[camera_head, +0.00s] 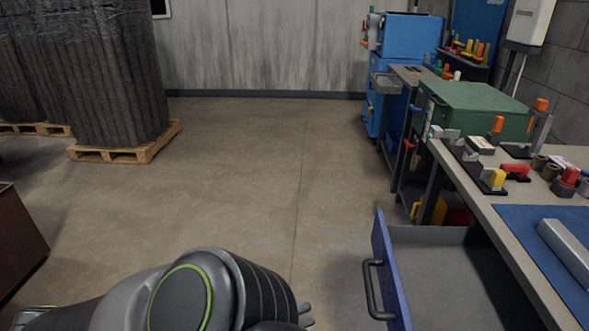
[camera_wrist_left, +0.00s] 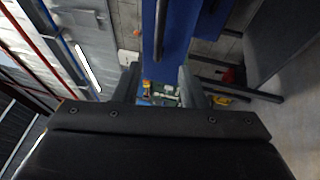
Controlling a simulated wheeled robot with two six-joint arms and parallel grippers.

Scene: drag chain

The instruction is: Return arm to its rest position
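My left arm comes in at the bottom of the head view, grey and black with a green ring. The fingertips of my left gripper (camera_head: 306,315) just show beyond the arm, left of the open drawer's handle and apart from it. In the left wrist view the two fingers of my left gripper (camera_wrist_left: 158,85) are spread with nothing between them. My right arm and gripper are not in view.
A blue-fronted drawer (camera_head: 383,262) stands open at the lower right, its dark handle (camera_head: 372,290) facing my arm; the visible inside looks empty. The workbench (camera_head: 465,185) holds tools and a blue mat (camera_head: 530,232). Wrapped pallets stand far left. The middle floor is clear.

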